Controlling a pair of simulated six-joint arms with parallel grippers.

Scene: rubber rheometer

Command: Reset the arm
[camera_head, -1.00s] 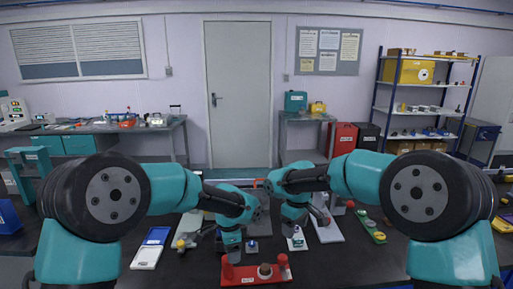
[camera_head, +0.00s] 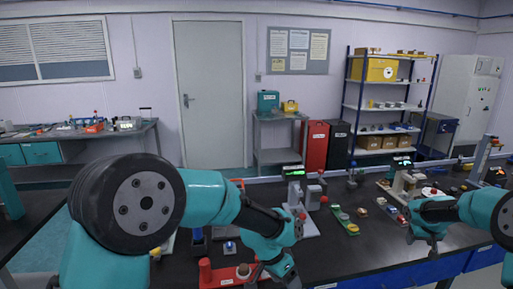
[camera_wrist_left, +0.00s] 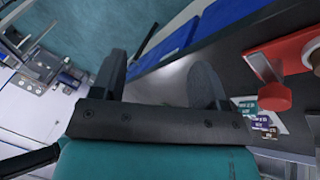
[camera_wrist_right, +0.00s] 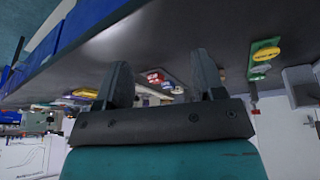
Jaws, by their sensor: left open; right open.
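My left arm comes in from the left in the head view, its gripper (camera_head: 283,277) low at the table's front edge, beside a red fixture (camera_head: 208,274). In the left wrist view the left gripper (camera_wrist_left: 162,82) has its fingers apart with nothing between them; the red fixture (camera_wrist_left: 285,58) is off to the right. My right gripper (camera_head: 428,242) hangs near the table's front edge at the right. In the right wrist view the right gripper (camera_wrist_right: 162,78) is open and empty, with small objects on the table beyond it. A grey bench instrument (camera_head: 297,195) with a green display stands behind the left gripper.
A green strip with coloured parts (camera_head: 345,221) lies right of the instrument. A second instrument (camera_head: 397,172) with a green display stands farther right. Bare black tabletop (camera_head: 350,255) lies between the two grippers. Blue bins (camera_head: 440,270) line the front edge.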

